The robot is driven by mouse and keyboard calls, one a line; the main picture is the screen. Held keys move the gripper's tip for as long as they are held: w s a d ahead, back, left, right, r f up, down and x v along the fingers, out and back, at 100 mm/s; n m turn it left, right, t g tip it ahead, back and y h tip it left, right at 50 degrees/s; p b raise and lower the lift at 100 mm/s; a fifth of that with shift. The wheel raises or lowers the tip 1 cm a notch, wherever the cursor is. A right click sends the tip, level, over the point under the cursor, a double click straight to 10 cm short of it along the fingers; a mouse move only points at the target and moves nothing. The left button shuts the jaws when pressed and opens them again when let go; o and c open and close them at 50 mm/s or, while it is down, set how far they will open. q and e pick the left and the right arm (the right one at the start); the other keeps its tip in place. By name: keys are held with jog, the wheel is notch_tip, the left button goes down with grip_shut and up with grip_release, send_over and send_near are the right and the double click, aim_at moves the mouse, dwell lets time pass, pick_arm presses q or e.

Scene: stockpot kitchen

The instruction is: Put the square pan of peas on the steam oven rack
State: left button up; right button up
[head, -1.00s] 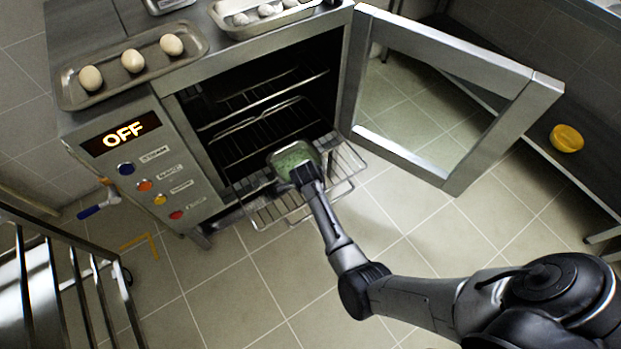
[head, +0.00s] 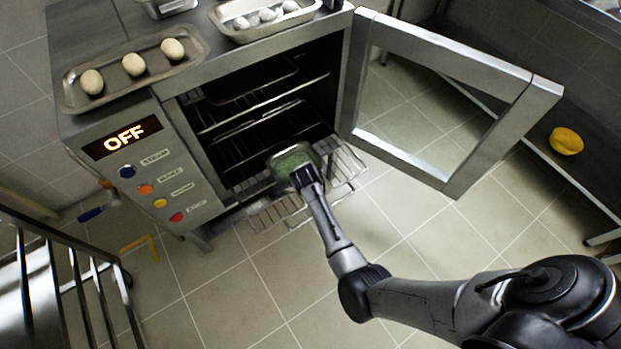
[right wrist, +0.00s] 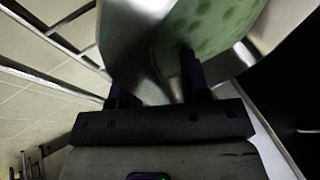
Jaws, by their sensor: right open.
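The square pan (head: 315,152) of green peas (head: 292,160) is at the mouth of the steam oven, over the pulled-out lower wire rack (head: 345,165). It appears to rest on the rack, but its underside is hidden. My right gripper (head: 301,172) is at the pan's near side. In the right wrist view my right gripper (right wrist: 158,85) is open, with one finger in front of the peas (right wrist: 210,20) and the other outside the metal pan wall (right wrist: 135,45). I cannot tell whether the fingers touch the wall. My left gripper is not in view.
The oven door (head: 445,65) stands wide open to the right. The panel display (head: 122,137) reads OFF. A yellow bowl (head: 566,141) is on the right shelf. A metal rail cart (head: 40,285) stands at the lower left.

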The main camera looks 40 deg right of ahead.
jog(key=shift+p+v, duration=2.65)
jog(key=shift+p, duration=0.25)
jog(key=shift+s+d, duration=0.1)
jog(key=shift+s, duration=0.05)
jog(key=s+d+r+n, duration=0.1)
jog(key=s+r+n, duration=0.2)
jog(key=s+n, duration=0.55)
jog(key=s+a+r+n+y, duration=0.1)
jog(key=s+a+r+n, duration=0.2)
jog(key=s, duration=0.4)
jog(key=s+a+r+n+y, duration=0.2)
jog(key=s+a+r+n, duration=0.1)
jog(key=s+n, duration=0.3)
jog(key=s+a+r+n+y, duration=0.1)
jog(key=s+a+r+n, duration=0.2)
jog(key=s, duration=0.6)
jog(key=a+n, duration=0.2)
jog(key=shift+a+y, duration=0.35)
jog(key=shift+y, duration=0.05)
jog(key=shift+w, duration=0.1)
